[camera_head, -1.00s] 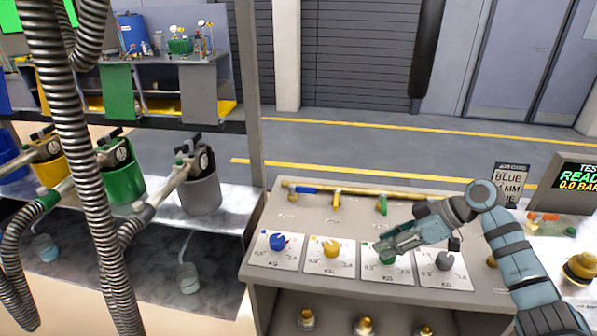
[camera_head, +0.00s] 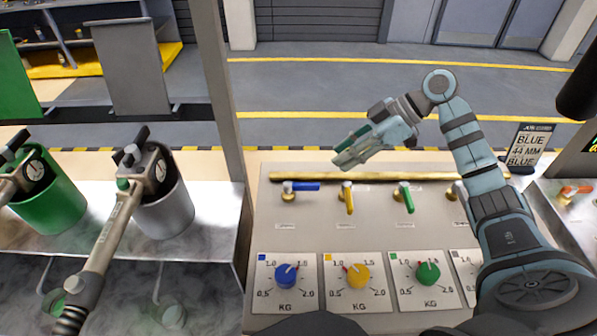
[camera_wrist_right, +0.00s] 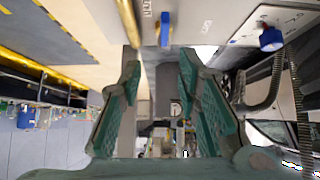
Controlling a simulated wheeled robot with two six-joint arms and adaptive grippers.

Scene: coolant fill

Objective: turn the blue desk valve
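The blue desk valve (camera_head: 303,187) is a small lever on a brass body at the left of the valve row. Its blue handle lies sideways, pointing right along the pipe. In the right wrist view the blue handle (camera_wrist_right: 165,30) shows at the top, beyond the fingertips. My right gripper (camera_head: 346,156) is open and empty, its green-padded fingers apart. It hangs above the desk's back edge, up and to the right of the blue valve, not touching it. My left gripper is not in view.
A yellow valve (camera_head: 348,198) and a green valve (camera_head: 404,197) stand to the right, handles toward me. A brass pipe (camera_head: 330,176) runs behind them. In front are a blue knob (camera_head: 286,275), yellow knob (camera_head: 357,275) and green knob (camera_head: 428,273). A card (camera_head: 526,147) reads "BLUE 44 MM BLUE".

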